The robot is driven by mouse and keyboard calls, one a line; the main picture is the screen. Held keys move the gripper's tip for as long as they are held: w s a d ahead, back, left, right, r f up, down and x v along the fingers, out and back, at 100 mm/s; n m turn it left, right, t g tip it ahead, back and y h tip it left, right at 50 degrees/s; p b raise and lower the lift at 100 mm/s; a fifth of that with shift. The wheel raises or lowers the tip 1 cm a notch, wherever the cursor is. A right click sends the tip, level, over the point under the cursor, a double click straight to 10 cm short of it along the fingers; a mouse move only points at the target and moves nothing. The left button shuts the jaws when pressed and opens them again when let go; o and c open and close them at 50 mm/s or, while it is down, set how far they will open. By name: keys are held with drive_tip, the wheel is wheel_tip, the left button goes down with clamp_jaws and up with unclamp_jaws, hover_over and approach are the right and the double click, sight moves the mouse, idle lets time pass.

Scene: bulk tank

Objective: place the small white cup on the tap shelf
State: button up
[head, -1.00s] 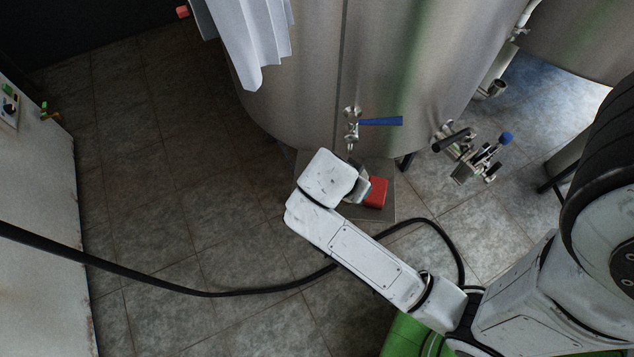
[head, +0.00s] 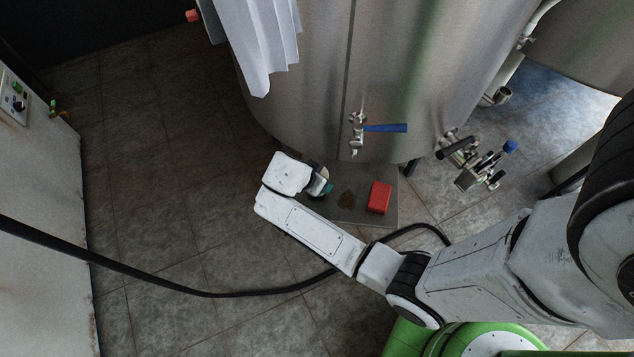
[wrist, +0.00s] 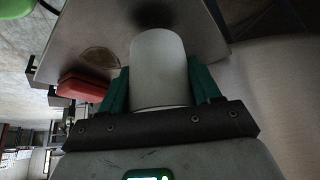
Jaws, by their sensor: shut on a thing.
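My gripper (head: 326,188) is at the left edge of the grey tap shelf (head: 385,171), below and left of the tap (head: 357,128) with its blue lever. In the wrist view, my gripper (wrist: 158,88) has its teal fingers shut on the small white cup (wrist: 159,68), one on each side. The cup is mostly hidden by my wrist in the head view. The shelf (wrist: 118,30) also shows beyond the cup in the wrist view. I cannot tell whether the cup touches the shelf.
A red block (head: 380,197) sits on the shelf's right part, with a brown stain (head: 347,198) left of it. The steel tank (head: 400,80) rises behind. A valve assembly (head: 475,165) sticks out at right. A black hose (head: 200,292) crosses the floor.

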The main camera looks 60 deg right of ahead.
drive_tip(key=shift+f, duration=0.95)
drive_tip(key=shift+f, duration=0.1)
drive_tip(key=o, duration=1.1)
